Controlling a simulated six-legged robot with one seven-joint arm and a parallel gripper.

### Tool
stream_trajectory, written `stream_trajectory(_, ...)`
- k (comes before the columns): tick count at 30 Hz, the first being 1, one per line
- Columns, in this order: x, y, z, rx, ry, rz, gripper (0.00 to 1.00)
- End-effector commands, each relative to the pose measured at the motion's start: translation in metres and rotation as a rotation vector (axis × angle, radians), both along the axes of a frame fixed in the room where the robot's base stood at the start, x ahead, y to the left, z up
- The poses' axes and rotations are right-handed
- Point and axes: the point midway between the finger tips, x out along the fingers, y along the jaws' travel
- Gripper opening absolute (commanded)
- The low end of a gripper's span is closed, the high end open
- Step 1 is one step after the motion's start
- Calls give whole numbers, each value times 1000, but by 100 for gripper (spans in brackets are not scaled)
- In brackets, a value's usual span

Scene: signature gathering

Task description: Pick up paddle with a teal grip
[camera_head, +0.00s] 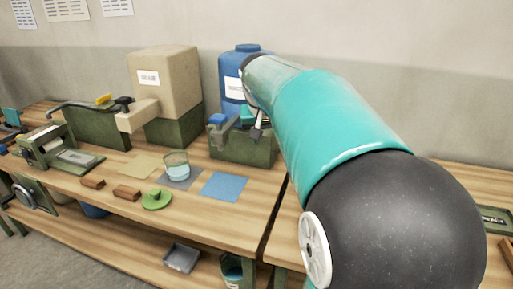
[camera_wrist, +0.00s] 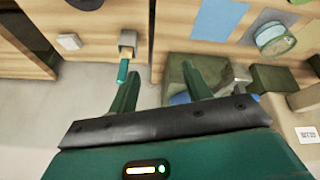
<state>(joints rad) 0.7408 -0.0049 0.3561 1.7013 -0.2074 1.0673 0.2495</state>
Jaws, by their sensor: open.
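A short teal grip, seemingly the paddle's (camera_wrist: 122,72), shows in the wrist view at a grey-brown block (camera_wrist: 127,39) by the table edge. The rest of the paddle cannot be made out. I cannot pick it out in the head view, where my arm covers much of the right-hand table. My gripper (camera_wrist: 160,70) is open, with nothing seen between its green fingers. The teal grip lies close beside the left fingertip in the wrist view, outside the gap; whether they touch is unclear. In the head view my gripper (camera_head: 256,124) is partly hidden, in front of the blue barrel.
A green trough (camera_head: 245,150) and the blue barrel (camera_head: 233,72) stand near my gripper. A beige labelled box (camera_head: 165,80), a glass of liquid (camera_head: 176,164) and a blue sheet (camera_head: 223,187) are on the left table. A narrow gap separates the two tables.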

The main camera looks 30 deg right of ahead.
Motion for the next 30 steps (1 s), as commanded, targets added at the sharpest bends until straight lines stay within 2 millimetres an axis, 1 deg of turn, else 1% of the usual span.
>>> stream_trajectory(1, 9, -27, -2, 14, -2, -46, 49)
stream_trajectory(2, 12, -42, -2, 22, -5, -72, 49)
stream_trajectory(3, 17, -62, -3, 33, -11, -107, 49)
stream_trajectory(5, 20, -92, -4, 48, -19, -159, 49)
stream_trajectory(6, 21, -110, -5, 59, -27, -189, 49)
stream_trajectory(9, 21, -147, -6, 79, -45, -254, 49)
stream_trajectory(12, 18, -169, -8, 93, -56, -292, 49)
stream_trajectory(14, 18, -176, -10, 96, -59, -303, 49)
stream_trajectory(17, 19, -183, -20, 99, -60, -310, 49)
stream_trajectory(20, 23, -187, -36, 99, -58, -307, 49)
stream_trajectory(24, 29, -196, -63, 99, -58, -307, 49)
stream_trajectory(27, 33, -201, -77, 98, -59, -306, 49)
stream_trajectory(30, 36, -204, -85, 97, -61, -307, 49)
